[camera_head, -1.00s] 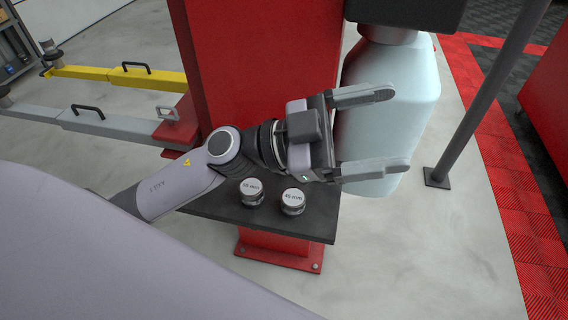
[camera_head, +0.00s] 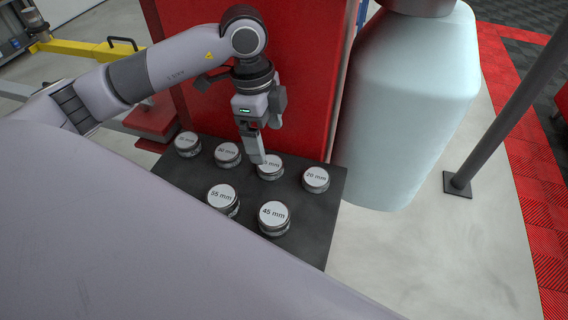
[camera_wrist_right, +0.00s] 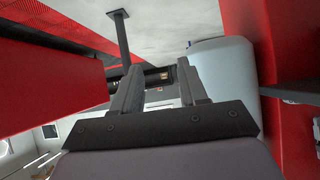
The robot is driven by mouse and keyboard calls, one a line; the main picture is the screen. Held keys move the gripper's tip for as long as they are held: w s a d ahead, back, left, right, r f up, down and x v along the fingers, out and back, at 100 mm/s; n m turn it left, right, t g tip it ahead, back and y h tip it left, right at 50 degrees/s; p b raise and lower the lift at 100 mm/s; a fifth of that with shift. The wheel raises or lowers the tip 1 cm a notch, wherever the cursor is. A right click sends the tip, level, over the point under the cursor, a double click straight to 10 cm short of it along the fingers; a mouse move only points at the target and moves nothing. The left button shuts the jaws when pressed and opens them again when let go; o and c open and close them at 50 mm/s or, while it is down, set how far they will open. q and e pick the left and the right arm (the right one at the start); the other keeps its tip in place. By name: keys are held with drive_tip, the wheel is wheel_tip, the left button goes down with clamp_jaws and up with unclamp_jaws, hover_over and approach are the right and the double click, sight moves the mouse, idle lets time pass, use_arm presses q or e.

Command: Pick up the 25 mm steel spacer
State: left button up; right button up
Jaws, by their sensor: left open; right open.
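Several round steel spacers with white labelled tops stand on a dark plate (camera_head: 305,245) in the head view. The spacer (camera_head: 272,172) at my left gripper has a partly hidden label; its place between the 30 mm and 20 mm spacers suggests the 25 mm one. My left gripper (camera_head: 257,158) points down, open, its fingers seen nearly edge-on at this spacer's far left edge. I cannot tell whether they touch it. My right gripper (camera_wrist_right: 158,80) is open and empty in the right wrist view, away from the spacers.
The 20 mm spacer (camera_head: 316,180) stands close on the right, the 30 mm one (camera_head: 227,154) on the left, with the 55 mm (camera_head: 222,201) and 45 mm (camera_head: 273,218) spacers nearer. A red column (camera_head: 310,80) rises behind the plate. A pale tank (camera_head: 405,110) stands right.

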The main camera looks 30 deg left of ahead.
sight(270, 163)
use_arm(q)
drive_tip(key=shift+w+f+b, duration=0.3)
drive_tip(key=shift+f, duration=1.1)
wheel_tip(270, 163, down, 6)
drive_tip(key=shift+r+b, duration=0.15)
drive_tip(key=shift+b, duration=0.2)
use_arm(e)
drive_tip(key=shift+s+a+f, duration=0.1)
drive_tip(key=shift+s+f, duration=0.1)
drive_tip(key=shift+f, duration=0.85)
use_arm(q)
drive_tip(key=c, duration=1.3)
